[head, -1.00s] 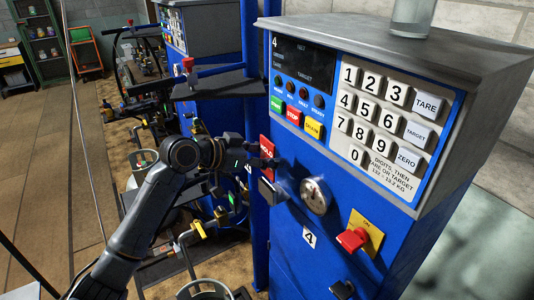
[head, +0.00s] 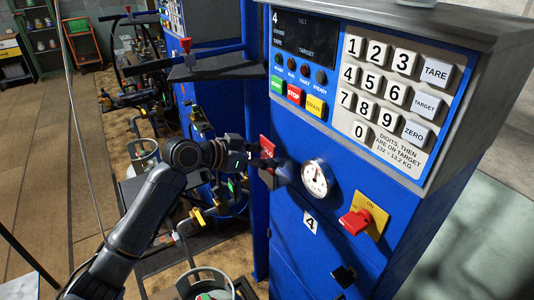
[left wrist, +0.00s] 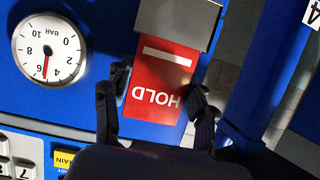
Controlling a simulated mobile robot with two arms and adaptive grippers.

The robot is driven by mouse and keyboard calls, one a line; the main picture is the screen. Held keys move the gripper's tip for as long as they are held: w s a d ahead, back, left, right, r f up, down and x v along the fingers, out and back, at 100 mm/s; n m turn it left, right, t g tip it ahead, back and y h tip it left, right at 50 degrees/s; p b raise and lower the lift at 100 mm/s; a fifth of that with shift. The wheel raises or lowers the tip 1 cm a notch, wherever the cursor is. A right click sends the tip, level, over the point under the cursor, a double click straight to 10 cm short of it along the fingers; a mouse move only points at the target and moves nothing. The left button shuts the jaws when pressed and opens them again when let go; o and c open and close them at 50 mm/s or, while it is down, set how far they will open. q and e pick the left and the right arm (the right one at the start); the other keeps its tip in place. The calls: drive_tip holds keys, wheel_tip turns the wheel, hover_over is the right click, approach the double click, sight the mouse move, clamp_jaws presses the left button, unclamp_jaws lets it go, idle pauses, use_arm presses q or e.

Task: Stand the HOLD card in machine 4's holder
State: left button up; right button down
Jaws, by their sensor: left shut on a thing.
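The red HOLD card (left wrist: 155,88) is between the two fingers of my left gripper (left wrist: 158,95), which is shut on it. In the left wrist view the lettering is upside down, and the card's white-striped end meets the grey holder (left wrist: 178,22) on the blue machine front. The holder hides that end, so I cannot tell how deep it sits. In the head view the card (head: 267,148) is upright at machine 4's (head: 310,224) left edge, with my left gripper (head: 268,163) at it. My right gripper is not in view.
A pressure gauge (head: 315,175) sits just right of the card. A red knob on a yellow plate (head: 357,220) is further right. Keypad and coloured buttons (head: 294,94) are above. A grey shelf (head: 215,72) and pipework stand to the left.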

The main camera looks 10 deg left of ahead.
use_arm(q)
drive_tip(key=shift+f+b, duration=0.5)
drive_tip(key=shift+f, duration=0.45)
idle(0.5)
drive_tip(key=o, duration=1.1)
drive_tip(key=shift+c, duration=0.2)
drive_tip(key=v, duration=1.2)
